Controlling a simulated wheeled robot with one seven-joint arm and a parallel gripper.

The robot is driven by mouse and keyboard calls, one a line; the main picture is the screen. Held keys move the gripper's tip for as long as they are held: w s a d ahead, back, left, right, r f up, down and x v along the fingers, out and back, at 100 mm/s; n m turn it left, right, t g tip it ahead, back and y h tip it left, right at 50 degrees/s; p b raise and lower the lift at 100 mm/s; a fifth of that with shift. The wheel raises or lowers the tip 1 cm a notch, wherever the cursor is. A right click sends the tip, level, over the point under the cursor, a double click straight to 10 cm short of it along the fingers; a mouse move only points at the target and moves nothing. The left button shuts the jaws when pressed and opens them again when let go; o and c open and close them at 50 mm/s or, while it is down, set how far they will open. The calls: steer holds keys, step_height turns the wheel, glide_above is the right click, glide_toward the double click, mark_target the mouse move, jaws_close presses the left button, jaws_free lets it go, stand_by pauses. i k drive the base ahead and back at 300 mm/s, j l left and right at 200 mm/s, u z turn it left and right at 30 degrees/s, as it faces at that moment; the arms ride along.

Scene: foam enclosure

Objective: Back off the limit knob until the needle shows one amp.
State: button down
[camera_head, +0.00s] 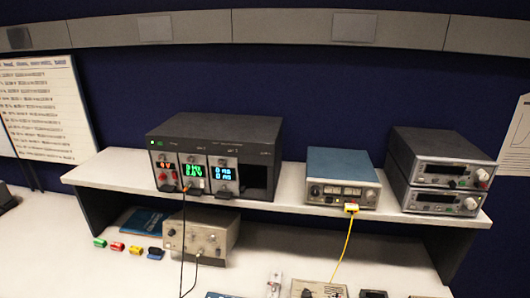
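A blue-topped bench unit (342,165) stands on the raised shelf, right of centre. Its front panel (343,193) faces me and carries small meter windows and several knobs. They are too small to read, and I cannot make out a needle position or tell which knob is the limit knob. A yellow plug (351,208) sits at the lower front of this unit, with a yellow cable hanging from it. My gripper is not in view.
A large black rack unit (215,135) with lit displays stands left on the shelf (290,205). Two stacked grey units (440,170) stand right. Below are a beige unit (200,235), small coloured blocks (117,246) and hanging cables. Items at the bottom edge are cut off.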

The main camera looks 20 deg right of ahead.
mark_target(370, 194)
steer(key=z, duration=1.45)
